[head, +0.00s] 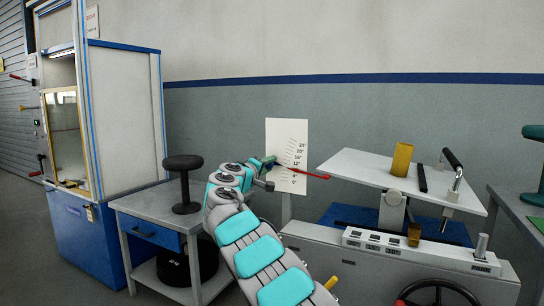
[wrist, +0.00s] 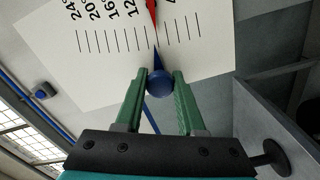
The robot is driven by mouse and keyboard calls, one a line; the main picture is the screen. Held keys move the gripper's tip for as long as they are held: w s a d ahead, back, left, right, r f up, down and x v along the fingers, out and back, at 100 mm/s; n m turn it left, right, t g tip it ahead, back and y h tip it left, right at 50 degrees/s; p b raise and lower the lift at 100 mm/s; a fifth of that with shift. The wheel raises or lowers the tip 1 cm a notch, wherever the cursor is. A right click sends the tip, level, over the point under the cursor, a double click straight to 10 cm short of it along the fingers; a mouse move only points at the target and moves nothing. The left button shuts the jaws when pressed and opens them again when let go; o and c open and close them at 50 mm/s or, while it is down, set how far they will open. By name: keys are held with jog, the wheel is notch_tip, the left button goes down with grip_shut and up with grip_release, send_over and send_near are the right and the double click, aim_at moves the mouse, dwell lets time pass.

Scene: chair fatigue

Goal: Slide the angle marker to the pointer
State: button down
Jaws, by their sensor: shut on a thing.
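The angle marker is a blue round knob with a pointed blue tip (wrist: 160,82), on the white scale board (wrist: 100,75). In the wrist view my gripper (wrist: 160,76) has its green fingers on either side of the knob, shut on it. The red pointer (wrist: 151,14) lies across the scale between the 12 and 4 labels. Its tip and the marker's tip look close and nearly in line there. In the head view the board (head: 279,130) stands upright, with the red pointer (head: 315,176) reaching from its right. My gripper (head: 269,163) is at its left edge, partly hiding the marker.
A grey side table (head: 150,204) with a black stool-like object (head: 184,184) stands left. A blue-framed cabinet (head: 125,110) is behind it.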

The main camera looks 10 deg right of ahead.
jog(key=shift+f, duration=0.4)
jog(key=shift+r, duration=0.1)
jog(key=c, duration=0.5)
grip_release()
jog(key=shift+a, duration=0.1)
jog(key=b+v, duration=0.1)
jog(key=v, duration=0.6)
jog(key=shift+s+a+b, duration=0.2)
jog(key=shift+s+b, duration=0.1)
jog(key=shift+b, duration=0.05)
